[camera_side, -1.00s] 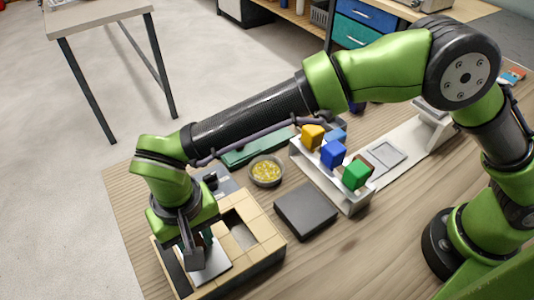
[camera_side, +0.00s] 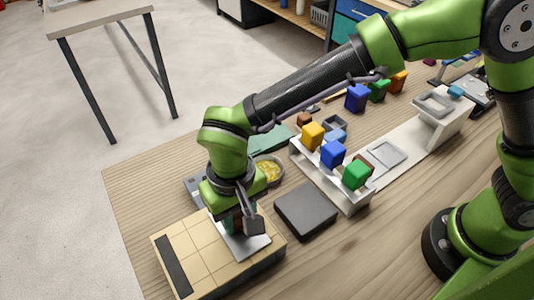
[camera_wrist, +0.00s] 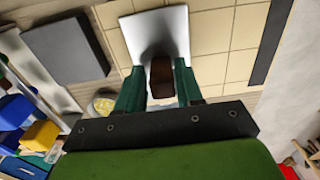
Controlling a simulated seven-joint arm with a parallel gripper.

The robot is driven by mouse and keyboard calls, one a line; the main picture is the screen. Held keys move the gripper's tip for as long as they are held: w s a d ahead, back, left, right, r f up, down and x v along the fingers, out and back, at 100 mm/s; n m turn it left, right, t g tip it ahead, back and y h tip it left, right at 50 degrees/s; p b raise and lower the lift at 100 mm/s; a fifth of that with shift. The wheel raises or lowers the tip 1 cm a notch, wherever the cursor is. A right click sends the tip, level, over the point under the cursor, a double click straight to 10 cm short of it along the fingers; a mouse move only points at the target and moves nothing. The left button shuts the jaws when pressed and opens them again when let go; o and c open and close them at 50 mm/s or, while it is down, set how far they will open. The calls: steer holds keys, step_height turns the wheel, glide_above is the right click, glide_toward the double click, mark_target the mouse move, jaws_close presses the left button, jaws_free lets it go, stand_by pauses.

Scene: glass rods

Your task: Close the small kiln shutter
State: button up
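The kiln (camera_side: 197,247) is a low box with a tan tiled top at the front left of the table. Its shutter (camera_side: 260,247) is a light grey metal plate at the right end of that top, and also shows in the wrist view (camera_wrist: 178,28). No opening shows beside the plate; what lies under it is hidden. A dark strip (camera_side: 173,265) runs along the kiln's left end. A brown handle (camera_wrist: 161,78) stands on the plate. My gripper (camera_side: 236,223) is over the plate, its teal fingers (camera_wrist: 160,68) closed on either side of the handle.
A dark grey slab (camera_side: 306,210) lies right of the kiln. A bowl of yellow bits (camera_side: 268,170) stands behind it. A white rack (camera_side: 350,207) carries yellow, blue and green blocks. Bare wood lies in front of the slab.

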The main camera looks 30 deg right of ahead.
steer(key=o, duration=0.3)
steer(key=shift+d, duration=0.15)
step_height(320, 180, up, 17)
stand_by(0.4)
steer(key=shift+w, duration=0.1)
steer(key=s+d+m+t+y, duration=0.1)
steer(key=s+d+m+t, duration=0.1)
steer(key=d, duration=1.4)
steer(key=s+d+m+t+y, duration=0.1)
steer(key=d+t, duration=0.4)
steer(key=d, duration=1.1)
steer(key=shift+s+m, duration=0.5)
steer(key=shift+s, duration=0.55)
